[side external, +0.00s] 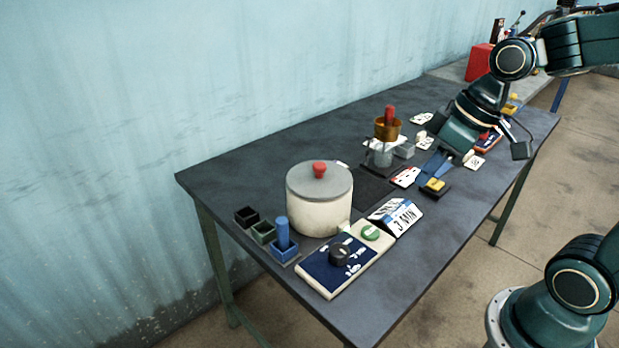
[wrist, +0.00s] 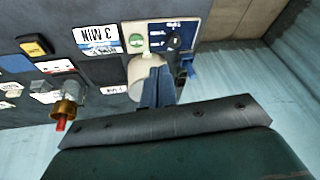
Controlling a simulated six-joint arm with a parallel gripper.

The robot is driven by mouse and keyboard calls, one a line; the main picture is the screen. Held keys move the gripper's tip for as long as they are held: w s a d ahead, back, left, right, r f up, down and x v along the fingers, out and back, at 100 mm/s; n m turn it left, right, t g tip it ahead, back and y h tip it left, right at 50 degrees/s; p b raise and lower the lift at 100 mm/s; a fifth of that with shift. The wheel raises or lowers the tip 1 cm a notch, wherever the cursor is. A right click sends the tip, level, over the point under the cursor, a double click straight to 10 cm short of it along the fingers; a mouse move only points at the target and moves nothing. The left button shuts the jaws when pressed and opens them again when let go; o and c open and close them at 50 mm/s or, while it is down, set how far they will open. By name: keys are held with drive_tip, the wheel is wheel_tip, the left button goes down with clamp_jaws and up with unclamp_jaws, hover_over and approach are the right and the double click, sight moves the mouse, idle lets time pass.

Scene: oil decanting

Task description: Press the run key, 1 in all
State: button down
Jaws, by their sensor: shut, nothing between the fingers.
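A control panel (side external: 325,275) with a dark blue face lies at the table's front left. It carries a black knob (side external: 339,254) and a round green key (side external: 370,232), whose marking is too small to read. The green key also shows in the wrist view (wrist: 137,41). A yellow key on a black block (side external: 435,187) sits separately to the right. My gripper (side external: 430,171) is shut and empty, above the table near the yellow key and apart from the green key. Its blue fingers also show in the wrist view (wrist: 158,74).
A white pot (side external: 319,207) with a grey lid and red knob stands behind the panel. A "3 MIN" sign (side external: 396,216) stands right of the green key. Small bins (side external: 263,233) are at the left. A copper cup (side external: 387,130) on a stand and flat cards lie further back.

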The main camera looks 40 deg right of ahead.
sight(376, 230)
drive_tip(key=w+d+f+y, duration=0.2)
drive_tip(key=w+f+y, duration=0.1)
drive_tip(key=w+f, duration=0.2)
drive_tip(key=w+d+f+n+y, duration=0.1)
drive_tip(key=w+f+y, duration=0.2)
drive_tip(key=w+f, duration=0.1)
drive_tip(key=shift+w+d+f+n, duration=0.3)
drive_tip(key=shift+w+d+f, duration=0.1)
drive_tip(key=shift+w, duration=0.2)
drive_tip(key=shift+f, duration=0.2)
idle(0.3)
drive_tip(key=shift+f, duration=4.2)
drive_tip(key=shift+f, duration=0.85)
drive_tip(key=shift+r, duration=0.85)
